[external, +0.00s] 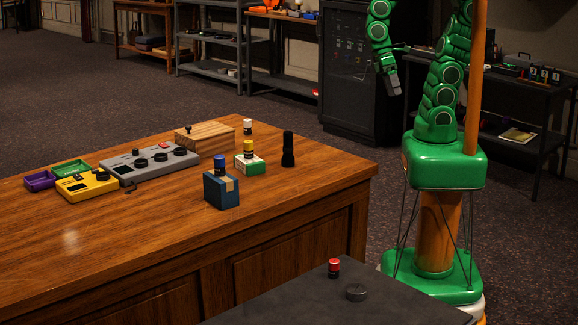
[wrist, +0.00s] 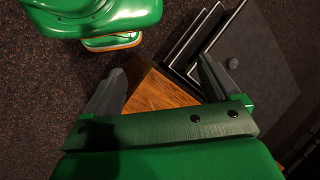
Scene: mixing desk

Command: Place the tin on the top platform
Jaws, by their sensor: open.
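A low, round, dark grey tin (external: 356,292) lies flat on a dark flat top (external: 290,305) in the front of the external view. A dark round shape that looks like the tin (wrist: 232,63) shows in the wrist view, on a dark panel (wrist: 262,75) beyond the right finger. Stepped dark edges (wrist: 190,45) beside that panel look like stacked platforms; I cannot tell which is the top one. My gripper (external: 390,82) is raised at the upper right, apart from the tin. In the wrist view my gripper (wrist: 160,72) is open and empty between its fingers.
A red-and-black jar (external: 333,268) stands near the tin. The wooden desk (external: 300,220) holds a blue box (external: 221,188), a black cylinder (external: 288,150), a grey mixer (external: 150,165), a wooden box (external: 205,138) and small containers. A dark cabinet (external: 345,75) stands behind my gripper.

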